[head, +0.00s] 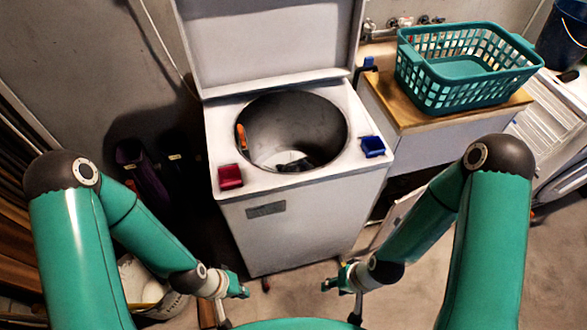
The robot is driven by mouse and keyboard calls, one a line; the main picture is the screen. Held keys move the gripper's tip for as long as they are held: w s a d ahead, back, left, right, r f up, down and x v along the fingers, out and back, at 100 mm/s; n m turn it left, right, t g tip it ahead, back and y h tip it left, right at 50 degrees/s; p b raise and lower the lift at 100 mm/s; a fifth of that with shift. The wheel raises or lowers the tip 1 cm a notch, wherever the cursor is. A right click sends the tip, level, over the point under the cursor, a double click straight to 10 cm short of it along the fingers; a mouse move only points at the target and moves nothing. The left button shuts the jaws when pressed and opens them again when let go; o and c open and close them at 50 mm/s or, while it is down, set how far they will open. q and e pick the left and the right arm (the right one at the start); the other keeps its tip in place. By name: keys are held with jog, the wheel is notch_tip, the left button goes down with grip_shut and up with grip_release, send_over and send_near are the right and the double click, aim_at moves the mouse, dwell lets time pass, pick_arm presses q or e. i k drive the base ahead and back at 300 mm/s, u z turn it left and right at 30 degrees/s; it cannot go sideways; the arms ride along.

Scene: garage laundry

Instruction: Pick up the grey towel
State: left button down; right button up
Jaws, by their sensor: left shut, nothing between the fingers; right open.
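A top-loading washing machine (290,225) stands in the middle with its lid (275,45) raised. Inside its drum (315,115), a small grey shape (293,163) lies at the bottom; it may be the grey towel, but it is too small and shaded to tell. My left gripper (241,291) is low in front of the machine, shut and empty. My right gripper (330,284) is low in front of the machine to the right, open and empty. Both are apart from the machine and below its rim.
A red box (230,176) and a blue box (372,146) sit on the machine's top, and an orange object (241,137) shows at the drum's left edge. An empty teal basket (470,68) stands on the wooden counter (384,82) at the right. A white bucket (145,285) is at lower left.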

aim_at(303, 164)
jog(key=z, duration=1.8)
jog(key=i, duration=0.1)
jog(key=u, duration=3)
jog(key=i, duration=0.2)
jog(key=u, duration=1.95)
jog(key=k, duration=1.65)
jog(key=z, duration=1.15)
jog(key=i, duration=0.6)
jog(key=u, duration=0.55)
